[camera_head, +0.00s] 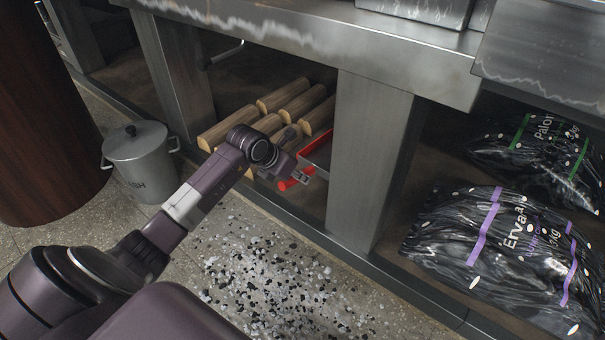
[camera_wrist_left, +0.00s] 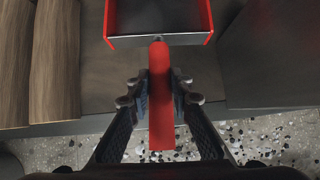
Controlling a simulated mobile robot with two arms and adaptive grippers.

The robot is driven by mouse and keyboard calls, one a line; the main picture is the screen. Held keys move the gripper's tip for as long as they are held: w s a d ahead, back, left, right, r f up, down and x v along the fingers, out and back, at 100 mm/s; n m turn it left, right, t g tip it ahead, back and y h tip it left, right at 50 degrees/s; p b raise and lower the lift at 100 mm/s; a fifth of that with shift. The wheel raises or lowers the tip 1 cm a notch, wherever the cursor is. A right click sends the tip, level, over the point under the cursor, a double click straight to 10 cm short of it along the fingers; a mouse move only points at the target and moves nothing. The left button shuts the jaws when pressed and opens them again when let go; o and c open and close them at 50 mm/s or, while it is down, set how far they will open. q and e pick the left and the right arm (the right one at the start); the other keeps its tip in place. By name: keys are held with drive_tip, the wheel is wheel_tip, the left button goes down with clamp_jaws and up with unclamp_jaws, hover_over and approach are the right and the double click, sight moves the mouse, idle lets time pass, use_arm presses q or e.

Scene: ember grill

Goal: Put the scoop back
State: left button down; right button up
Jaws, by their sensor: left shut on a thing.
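The scoop has a red handle (camera_head: 288,184) and a dark pan with a red rim (camera_head: 316,142). It is at the lower shelf under the steel counter, between the logs and a steel leg; the leg hides part of the pan. My left gripper (camera_head: 301,177) is shut on the handle. In the left wrist view, the red handle (camera_wrist_left: 161,110) lies between the two fingers and the scoop's pan (camera_wrist_left: 160,40) points away from me. I cannot tell whether the pan rests on the shelf. My right gripper is not in view.
Several logs (camera_head: 283,97) lie on the shelf left of the scoop. The steel leg (camera_head: 368,150) stands close on its right. Charcoal bags (camera_head: 500,255) lie further right. A lidded ash bin (camera_head: 140,160) stands on the left. Black and white bits (camera_head: 270,270) litter the floor.

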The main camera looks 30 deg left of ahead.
use_arm(q)
drive_tip(key=shift+w+f, duration=0.4)
drive_tip(key=shift+f+b, duration=0.15)
drive_tip(key=shift+b, duration=0.25)
wheel_tip(320, 180, down, 3)
drive_tip(key=shift+r+b, duration=0.2)
drive_tip(key=shift+b, duration=1)
drive_tip(key=shift+f, duration=0.7)
drive_tip(key=c, duration=1.7)
unclamp_jaws()
drive_tip(key=shift+o, duration=0.6)
drive_tip(key=shift+s+f, duration=0.1)
drive_tip(key=shift+f, duration=0.05)
drive_tip(key=o, duration=0.3)
